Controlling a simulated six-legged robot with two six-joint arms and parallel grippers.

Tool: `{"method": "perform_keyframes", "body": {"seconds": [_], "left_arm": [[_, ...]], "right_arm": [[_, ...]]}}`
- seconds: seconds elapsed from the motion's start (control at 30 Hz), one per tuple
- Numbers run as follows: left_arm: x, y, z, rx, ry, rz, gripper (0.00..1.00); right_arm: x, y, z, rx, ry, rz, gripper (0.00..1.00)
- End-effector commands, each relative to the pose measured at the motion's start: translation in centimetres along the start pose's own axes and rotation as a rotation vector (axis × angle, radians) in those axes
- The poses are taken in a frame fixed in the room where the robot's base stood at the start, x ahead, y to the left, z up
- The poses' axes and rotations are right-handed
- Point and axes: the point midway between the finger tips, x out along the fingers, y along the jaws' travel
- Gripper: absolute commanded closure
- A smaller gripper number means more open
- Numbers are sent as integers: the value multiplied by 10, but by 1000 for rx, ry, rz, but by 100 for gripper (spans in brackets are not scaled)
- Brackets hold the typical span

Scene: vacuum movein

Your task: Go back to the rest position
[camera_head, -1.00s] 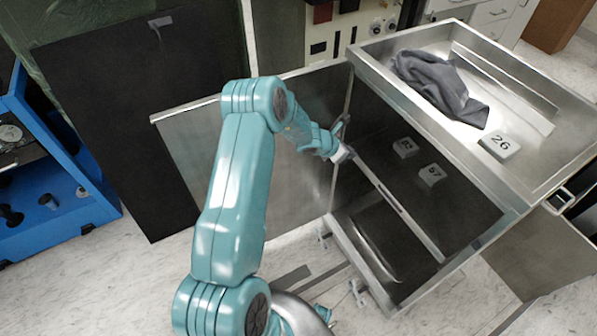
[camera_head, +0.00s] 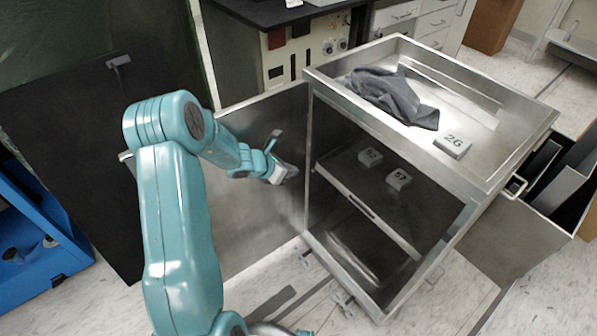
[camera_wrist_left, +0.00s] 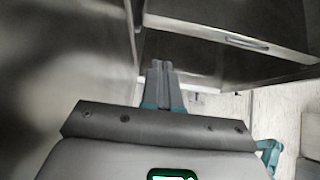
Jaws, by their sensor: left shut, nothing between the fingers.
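My left arm comes in from the left in the head view. Its gripper (camera_head: 290,172) is in front of the open metal cabinet door (camera_head: 240,215), left of the cabinet's opening. In the left wrist view the two fingers (camera_wrist_left: 162,72) lie together, shut and empty, with the cabinet beyond them. Inside the cabinet, two numbered blocks, one marked 52 (camera_head: 370,157) and one marked 57 (camera_head: 399,179), sit on the shelf (camera_head: 360,203). My right gripper is not in view.
The cabinet top (camera_head: 480,155) is a tray holding a grey cloth (camera_head: 395,97) and a block marked 26 (camera_head: 453,145). A blue shelf unit (camera_head: 60,262) stands at the left. A dark panel (camera_head: 95,130) stands behind my arm. Pale floor (camera_head: 275,278) shows below the door.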

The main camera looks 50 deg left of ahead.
Motion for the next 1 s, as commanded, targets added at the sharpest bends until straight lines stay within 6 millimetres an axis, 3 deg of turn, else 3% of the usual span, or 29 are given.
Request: {"method": "perform_keyframes", "body": {"seconds": [0.33, 0.47, 0.57, 0.67, 0.7, 0.83, 0.9, 1.0], "left_arm": [[-9, -2, 0, 3, -1, -4, 100], [8, -34, 16, 40, -13, -66, 100], [34, -98, 20, 91, 4, -193, 100], [48, -180, -2, 229, 77, -371, 100], [48, -211, -16, 310, 115, -443, 100], [33, -299, -81, 677, 240, -687, 100], [14, -336, -124, 956, 286, -832, 100], [-14, -364, -174, 1387, 274, -1013, 100]], "right_arm": [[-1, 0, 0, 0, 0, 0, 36], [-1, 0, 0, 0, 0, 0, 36], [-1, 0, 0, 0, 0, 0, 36], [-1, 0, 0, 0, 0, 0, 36], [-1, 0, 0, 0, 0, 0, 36], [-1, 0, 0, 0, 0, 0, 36], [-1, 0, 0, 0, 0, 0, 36], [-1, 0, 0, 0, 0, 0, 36]]}}
